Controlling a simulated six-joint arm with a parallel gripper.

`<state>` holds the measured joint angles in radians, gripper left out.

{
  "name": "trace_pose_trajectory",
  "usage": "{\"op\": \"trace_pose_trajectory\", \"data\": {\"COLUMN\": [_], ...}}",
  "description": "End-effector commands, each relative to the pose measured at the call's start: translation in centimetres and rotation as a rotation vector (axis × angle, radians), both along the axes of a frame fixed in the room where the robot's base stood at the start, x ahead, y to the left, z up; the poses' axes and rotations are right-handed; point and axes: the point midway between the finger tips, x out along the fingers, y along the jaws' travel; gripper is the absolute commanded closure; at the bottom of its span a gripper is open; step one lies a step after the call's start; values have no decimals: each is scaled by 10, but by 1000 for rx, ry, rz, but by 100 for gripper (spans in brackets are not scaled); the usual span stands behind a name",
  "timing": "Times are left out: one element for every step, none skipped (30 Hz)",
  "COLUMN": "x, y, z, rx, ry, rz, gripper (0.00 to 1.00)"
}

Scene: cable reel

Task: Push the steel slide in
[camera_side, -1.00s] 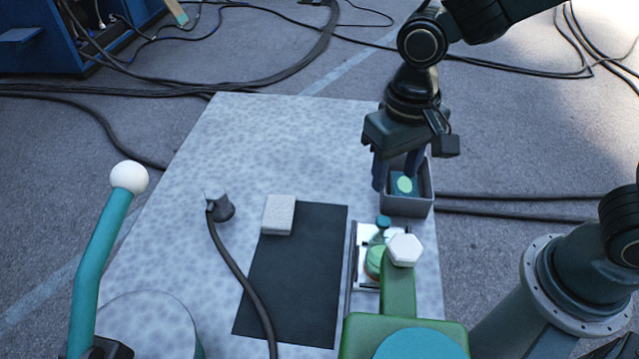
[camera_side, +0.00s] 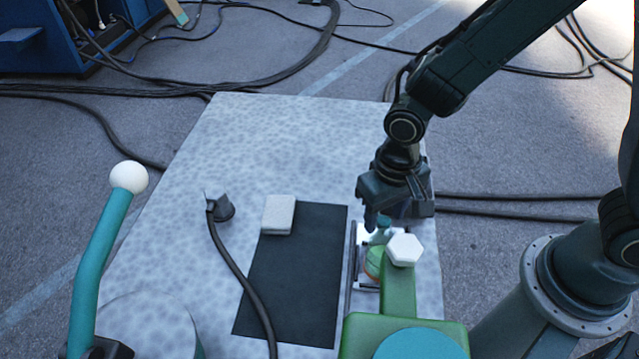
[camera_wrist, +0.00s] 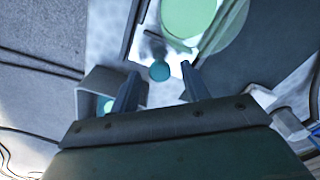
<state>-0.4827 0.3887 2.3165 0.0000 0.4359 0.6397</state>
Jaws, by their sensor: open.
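The steel slide (camera_side: 363,240) is a bright flat plate at the right of the table in the side view, with a teal knob (camera_side: 383,224) at its far end. In the wrist view the shiny slide (camera_wrist: 146,50) and its round teal knob (camera_wrist: 160,71) lie ahead of my gripper (camera_wrist: 160,84). The jaws are open and empty, with one finger to each side of the knob in that view. In the side view my gripper (camera_side: 382,218) hangs right by the knob and partly covers it. I cannot tell whether it touches. A green disc (camera_wrist: 188,14) lies over the slide.
A green arm with a white hexagonal knob (camera_side: 404,250) stands close in front. A grey open box (camera_wrist: 100,80) holding a teal item is beside my gripper. A dark mat (camera_side: 295,275), a pale block (camera_side: 279,214) and a cable (camera_side: 240,275) lie left.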

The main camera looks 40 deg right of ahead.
Motion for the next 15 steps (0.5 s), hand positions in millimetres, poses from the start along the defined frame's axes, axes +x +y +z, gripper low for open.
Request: {"op": "trace_pose_trajectory", "data": {"x": [0,0,0,0,0,0,0,0,0,0,0,0,0,0,0], "y": [0,0,0,0,0,0,0,0,0,0,0,0,0,0,0], "z": [-1,-2,-2,-2,-2,-2,-2,-2,-2,-2,-2,-2,-2,-2,-2], "rx": [0,0,0,0,0,0,0,0,0,0,0,0,0,0,0], "ry": [0,0,0,0,0,0,0,0,0,0,0,0,0,0,0], "rz": [0,0,0,0,0,0,0,0,0,0,0,0,0,0,0], "gripper": [54,54,54,54,54,54,54,54,54,56,62,70,76,82,89]}}
